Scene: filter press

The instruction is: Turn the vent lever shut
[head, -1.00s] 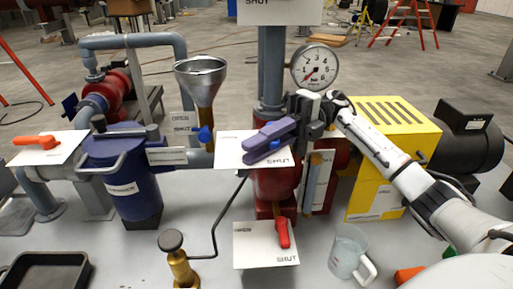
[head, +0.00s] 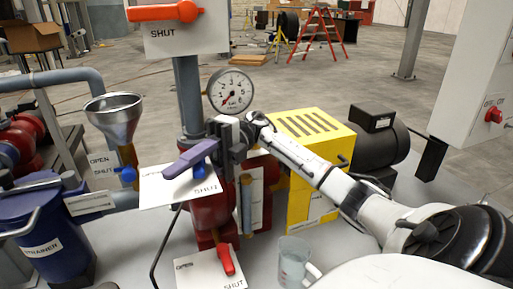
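A blue-handled lever (head: 200,168) shows in the head view on a white plate (head: 160,190) marked SHUT, above the red pump body. No label reading vent is legible. My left gripper is out of view.
An orange lever (head: 166,12) is on the upper SHUT plate, and a red lever (head: 226,260) on the lower plate. A pressure gauge (head: 231,92) stands behind my gripper. A funnel (head: 114,112) is left, a clear jug (head: 293,262) in front, a yellow guard (head: 300,200) right.

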